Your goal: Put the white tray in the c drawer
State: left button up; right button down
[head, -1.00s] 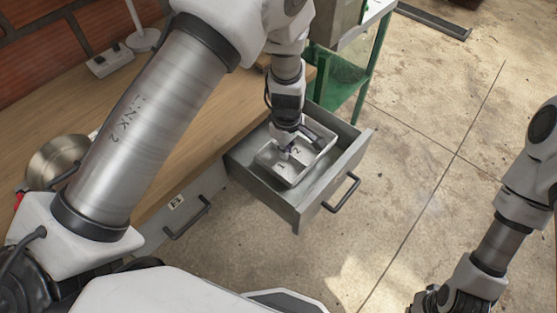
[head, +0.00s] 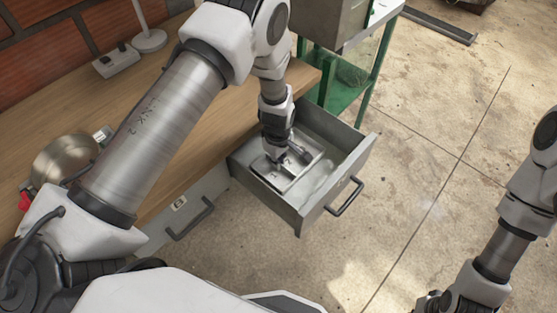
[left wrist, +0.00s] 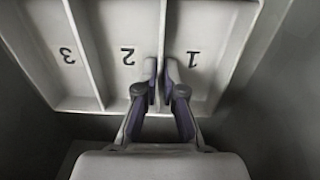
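The white tray (head: 289,181) sits low inside the pulled-out grey drawer (head: 340,160), toward its left side. In the left wrist view the tray (left wrist: 108,50) shows compartments marked 1, 2 and 3. My left gripper (head: 283,160) reaches down into the drawer. In the left wrist view its fingertips (left wrist: 161,76) are close together on either side of the divider between 1 and 2, shut on it. Whether the tray touches the drawer floor cannot be told. The open drawer's label is too small to read. My right gripper (head: 440,303) is partly cut off at the bottom edge.
A closed drawer marked B (head: 190,212) is left of the open one. The wooden worktop (head: 165,180) carries a metal pot (head: 65,162) and a socket box (head: 115,62). A green-framed stand (head: 352,85) is behind the drawer.

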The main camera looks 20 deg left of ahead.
pick_arm(q)
jog(key=shift+o, duration=1)
jog(key=shift+r, duration=0.1)
notch_tip(320, 180, up, 12)
jog(key=shift+r, duration=0.1)
dwell(0.7)
